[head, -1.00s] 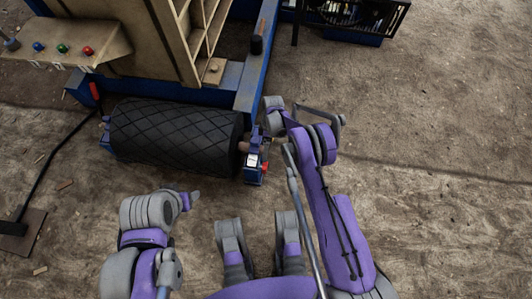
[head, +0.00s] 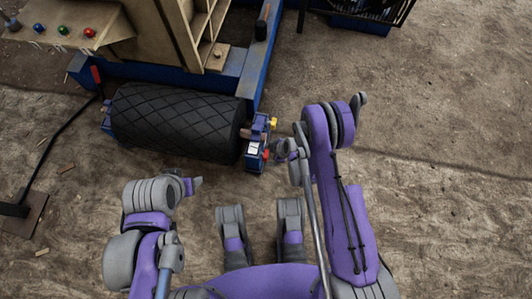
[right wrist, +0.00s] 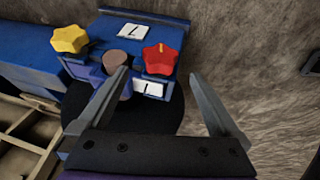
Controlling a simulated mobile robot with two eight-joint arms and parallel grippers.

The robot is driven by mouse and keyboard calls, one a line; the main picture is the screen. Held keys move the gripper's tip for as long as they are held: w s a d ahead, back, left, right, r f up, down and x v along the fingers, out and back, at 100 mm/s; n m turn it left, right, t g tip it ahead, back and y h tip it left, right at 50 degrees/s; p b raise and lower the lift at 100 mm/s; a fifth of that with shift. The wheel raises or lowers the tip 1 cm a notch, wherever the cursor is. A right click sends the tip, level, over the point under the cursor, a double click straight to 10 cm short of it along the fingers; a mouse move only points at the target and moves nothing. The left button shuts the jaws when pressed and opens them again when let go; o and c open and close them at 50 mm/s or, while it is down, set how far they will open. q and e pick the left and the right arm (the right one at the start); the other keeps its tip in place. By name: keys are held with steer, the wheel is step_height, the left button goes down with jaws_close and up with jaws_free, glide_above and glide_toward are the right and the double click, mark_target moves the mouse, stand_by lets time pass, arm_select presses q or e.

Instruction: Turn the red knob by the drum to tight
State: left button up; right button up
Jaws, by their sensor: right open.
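The red star-shaped knob (right wrist: 160,60) sits on the blue bracket (right wrist: 115,28) at the drum's end, with a yellow mark pointing up in the right wrist view. In the head view the red knob (head: 266,154) shows small beside the black drum (head: 178,122). My right gripper (right wrist: 158,73) is open, its fingers apart on either side of the red knob's line; it holds nothing. Whether the fingertips reach the knob's depth I cannot tell. In the head view the right gripper (head: 283,149) is just right of the knob. My left gripper (head: 194,184) is below the drum; its jaws are unclear.
A yellow star-shaped knob (right wrist: 70,39) is on the same bracket, left of the red one in the right wrist view. A round brown shaft end (right wrist: 115,60) lies between them. White labels are by the knobs. The dirt floor (head: 440,120) to the right is clear.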

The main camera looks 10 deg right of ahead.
mark_target(266, 154)
steer(key=b+x, duration=0.1)
steer(key=x, duration=0.6)
steer(key=shift+f, duration=0.1)
steer(key=c, duration=1.4)
steer(key=shift+g, duration=0.3)
steer(key=g, duration=0.1)
steer(key=g+y, duration=0.1)
steer(key=g, duration=0.1)
steer(key=shift+w+d+m, duration=0.1)
steer(key=shift+w+m, duration=0.1)
steer(key=shift+m, duration=0.2)
steer(key=shift+m+g+y, duration=0.4)
steer(key=shift+g+y, duration=0.3)
steer(key=shift+g, duration=1.1)
steer(key=o, duration=1.4)
